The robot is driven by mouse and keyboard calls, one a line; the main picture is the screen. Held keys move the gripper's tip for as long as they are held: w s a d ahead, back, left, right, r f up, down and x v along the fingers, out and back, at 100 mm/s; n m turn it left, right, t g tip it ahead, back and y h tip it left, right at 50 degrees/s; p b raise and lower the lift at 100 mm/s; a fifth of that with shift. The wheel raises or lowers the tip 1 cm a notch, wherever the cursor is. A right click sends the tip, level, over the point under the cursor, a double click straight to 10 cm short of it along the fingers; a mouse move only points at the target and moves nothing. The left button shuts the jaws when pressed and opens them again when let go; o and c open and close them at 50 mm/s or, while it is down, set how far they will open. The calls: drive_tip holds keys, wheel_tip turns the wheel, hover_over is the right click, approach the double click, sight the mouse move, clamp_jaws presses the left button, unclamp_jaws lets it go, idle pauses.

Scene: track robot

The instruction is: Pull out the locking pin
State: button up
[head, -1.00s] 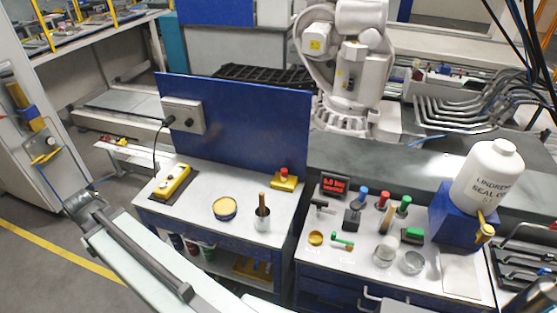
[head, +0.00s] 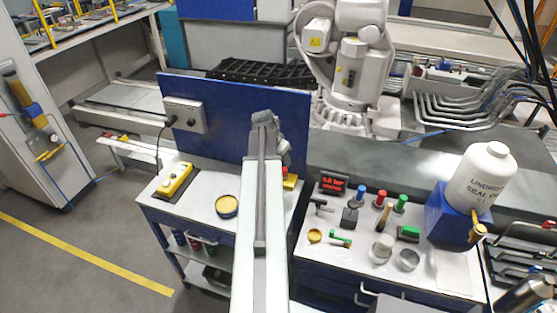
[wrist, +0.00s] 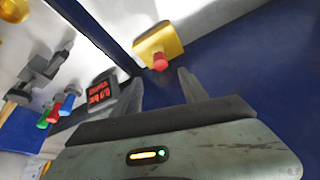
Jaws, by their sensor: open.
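A yellow block (head: 290,184) with a red knob (head: 284,171) stands at the back right of the left bench, partly hidden by my arm. In the wrist view the yellow block (wrist: 158,40) is at the top centre, its red knob (wrist: 160,62) towards my fingers. I cannot tell for sure that this knob is the locking pin. A black T-handled piece (head: 320,204) stands on the right bench. My gripper (wrist: 160,76) is open and empty, its fingertips pointing towards the red knob, one to each side in the picture. In the head view the fingers are not clear.
A blue panel (head: 215,125) rises behind the left bench. A yellow control box (head: 175,180) and a round yellow tin (head: 227,206) are on that bench. The right bench holds a red display (head: 333,184), coloured knobs, cups and a white bottle (head: 482,178) on a blue stand.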

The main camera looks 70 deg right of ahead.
sight(284, 169)
drive_tip(key=b+x, duration=0.7)
drive_tip(key=x, duration=0.1)
drive_tip(key=shift+w+a, duration=0.1)
drive_tip(key=shift+a, duration=0.05)
drive_tip(key=shift+r, duration=0.1)
drive_tip(key=shift+c, duration=0.3)
clamp_jaws()
